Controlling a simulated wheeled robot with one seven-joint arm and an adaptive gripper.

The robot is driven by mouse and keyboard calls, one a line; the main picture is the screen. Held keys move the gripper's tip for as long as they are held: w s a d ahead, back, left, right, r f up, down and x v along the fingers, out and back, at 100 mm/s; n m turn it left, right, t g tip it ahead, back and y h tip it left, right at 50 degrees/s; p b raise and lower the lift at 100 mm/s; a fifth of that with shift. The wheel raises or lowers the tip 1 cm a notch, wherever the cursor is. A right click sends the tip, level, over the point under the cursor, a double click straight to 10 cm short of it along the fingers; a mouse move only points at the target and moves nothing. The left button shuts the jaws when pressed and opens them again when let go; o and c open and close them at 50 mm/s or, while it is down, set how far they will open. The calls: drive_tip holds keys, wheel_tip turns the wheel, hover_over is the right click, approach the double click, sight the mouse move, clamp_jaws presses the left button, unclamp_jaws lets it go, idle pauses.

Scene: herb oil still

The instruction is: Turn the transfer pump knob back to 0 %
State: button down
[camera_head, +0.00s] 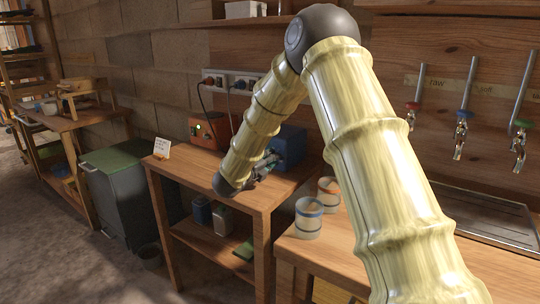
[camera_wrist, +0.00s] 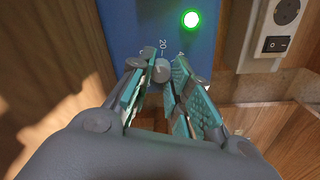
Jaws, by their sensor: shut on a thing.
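A blue box (camera_wrist: 205,50), also in the head view (camera_head: 291,146), stands on the wooden table against the wall. Its front carries a small grey knob (camera_wrist: 161,71), a lit green lamp (camera_wrist: 190,19) and a scale mark reading 20 (camera_wrist: 162,44) just above the knob. My gripper (camera_wrist: 160,80) is at the front of the box, with its teal pads on both sides of the knob, shut on it. In the head view my gripper (camera_head: 266,164) is small and partly hidden by my arm. The knob's pointer and the rest of the scale are hidden by the fingers.
An orange box (camera_head: 208,129) stands left of the blue one, with a small white card (camera_head: 162,148) further left. Sockets (camera_head: 232,82) and cables are on the wall behind. Two cups (camera_head: 308,217) (camera_head: 328,192) stand on the nearer bench at right. Taps (camera_head: 460,135) hang further right.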

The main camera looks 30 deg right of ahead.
drive_tip(key=n+p, duration=0.3)
drive_tip(key=n, duration=0.1)
drive_tip(key=shift+s+n, duration=0.1)
drive_tip(key=shift+n, duration=0.2)
drive_tip(key=shift+f+n+p, duration=0.15)
drive_tip(key=shift+n+p, duration=0.55)
drive_tip(key=shift+n, duration=0.1)
drive_tip(key=shift+g, duration=0.3)
drive_tip(key=c, duration=1.3)
unclamp_jaws()
drive_tip(key=shift+d, duration=0.1)
drive_tip(key=shift+a, duration=0.25)
drive_tip(key=v, duration=1.1)
drive_tip(key=shift+s+a, duration=0.25)
